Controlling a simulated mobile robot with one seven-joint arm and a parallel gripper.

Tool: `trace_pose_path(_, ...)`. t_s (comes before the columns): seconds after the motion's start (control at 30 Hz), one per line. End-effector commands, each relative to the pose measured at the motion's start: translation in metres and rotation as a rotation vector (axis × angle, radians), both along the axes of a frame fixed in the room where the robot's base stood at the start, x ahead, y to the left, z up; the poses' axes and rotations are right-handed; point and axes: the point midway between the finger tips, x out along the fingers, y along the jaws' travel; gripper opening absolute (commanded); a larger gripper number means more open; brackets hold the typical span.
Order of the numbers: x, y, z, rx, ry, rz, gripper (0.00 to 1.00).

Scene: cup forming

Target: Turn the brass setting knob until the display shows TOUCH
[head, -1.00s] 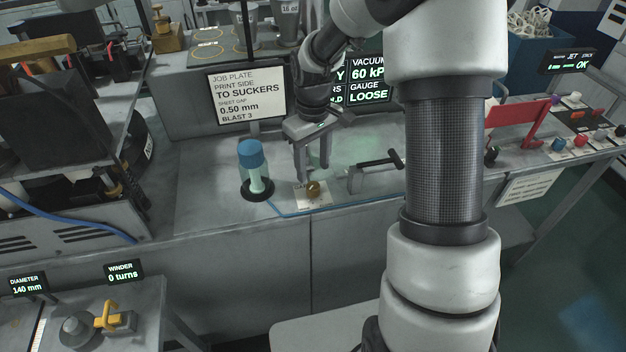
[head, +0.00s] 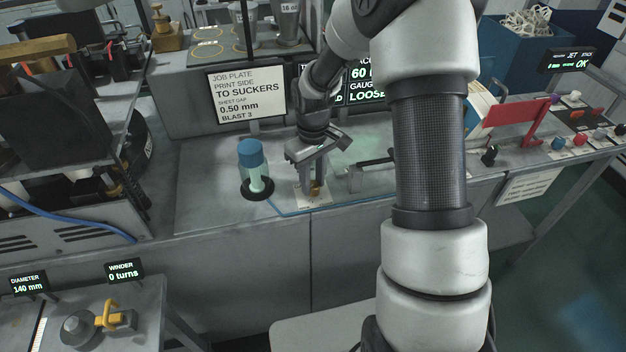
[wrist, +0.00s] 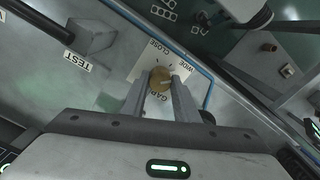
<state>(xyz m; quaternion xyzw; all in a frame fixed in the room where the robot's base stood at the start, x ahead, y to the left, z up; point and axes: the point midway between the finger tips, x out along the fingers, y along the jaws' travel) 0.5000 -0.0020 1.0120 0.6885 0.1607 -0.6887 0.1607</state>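The brass setting knob (wrist: 160,79) sits on a white plate (wrist: 149,60) lettered GAP, CLOSE and WIDE. My gripper (wrist: 161,82) has its two fingers on either side of the knob, tips close to its sides. The frames do not show clearly whether both fingers press on it. In the head view my gripper (head: 314,188) points down at the knob (head: 316,187), which is partly hidden by the fingers. The display (head: 367,88) behind my wrist reads GAUGE LOOSE, with 60 above it; my arm covers part of it.
A blue-capped clear cylinder (head: 251,165) stands left of the knob. A dark-handled lever (head: 372,163) lies to its right, by a TEST label (wrist: 76,61). A job plate sign (head: 247,95) stands behind. A blue line (wrist: 209,88) runs along the bench front.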

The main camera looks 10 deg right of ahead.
Motion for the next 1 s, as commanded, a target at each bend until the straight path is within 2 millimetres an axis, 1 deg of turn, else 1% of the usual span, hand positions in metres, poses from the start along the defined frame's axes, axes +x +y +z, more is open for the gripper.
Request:
trace_pose_path(0.17,0.0002,0.0003,0.0001,0.0,-0.001,-0.012,0.05)
trace_pose_path(0.37,0.0006,0.0005,-0.0007,0.0,-0.002,-0.08,0.05)
trace_pose_path(1.0,0.0008,0.0008,0.0001,0.001,-0.002,-0.549,0.05)
